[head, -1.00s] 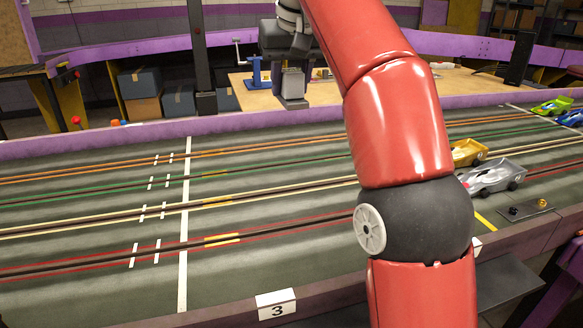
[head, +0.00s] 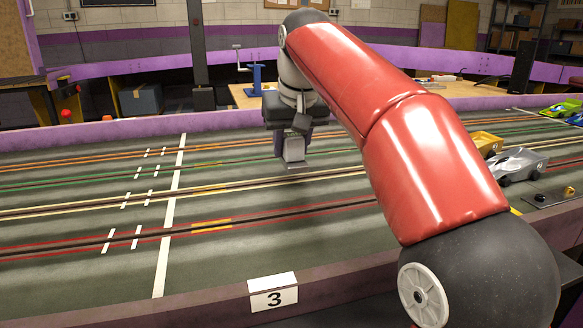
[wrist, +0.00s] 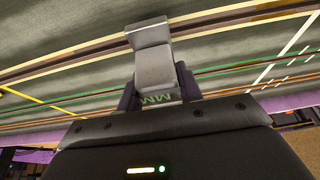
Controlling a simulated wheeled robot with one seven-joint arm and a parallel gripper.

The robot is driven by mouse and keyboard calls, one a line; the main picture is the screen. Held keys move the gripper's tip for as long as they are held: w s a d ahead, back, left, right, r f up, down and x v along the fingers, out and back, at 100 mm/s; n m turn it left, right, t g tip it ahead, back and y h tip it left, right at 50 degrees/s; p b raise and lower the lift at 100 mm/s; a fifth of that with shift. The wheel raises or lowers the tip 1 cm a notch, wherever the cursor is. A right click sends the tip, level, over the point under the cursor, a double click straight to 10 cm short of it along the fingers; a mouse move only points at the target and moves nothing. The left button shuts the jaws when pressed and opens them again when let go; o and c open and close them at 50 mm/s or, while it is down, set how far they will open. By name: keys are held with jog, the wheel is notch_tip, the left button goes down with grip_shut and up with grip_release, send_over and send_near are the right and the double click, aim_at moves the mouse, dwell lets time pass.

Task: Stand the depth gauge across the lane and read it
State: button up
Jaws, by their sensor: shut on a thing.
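The depth gauge (head: 293,150) is a pale grey block with a wider flat foot at its lower end. My gripper (wrist: 158,88) is shut on its upper part, with a dark finger on each side. In the head view my gripper (head: 291,128) points down over the track (head: 330,235), and the gauge's foot is near the cream-lined lane (head: 220,190). In the wrist view the gauge (wrist: 152,60) shows green markings near the fingers, and its foot end overlaps the cream-lined lane. I cannot tell whether the foot touches the track.
Red, green and orange lanes run beside the cream one. A gold car (head: 487,142) and a silver car (head: 515,165) stand to the right. A number 3 sign (head: 273,297) is on the near edge. A workbench (head: 240,97) with a blue tool (head: 256,78) stands behind the track.

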aim_at(292, 159)
notch_tip(292, 159, down, 3)
jog(key=shift+f+b, duration=0.2)
jog(key=shift+b, duration=0.35)
jog(key=o, duration=1.1)
jog(key=p+v, duration=0.4)
jog(key=v, duration=0.8)
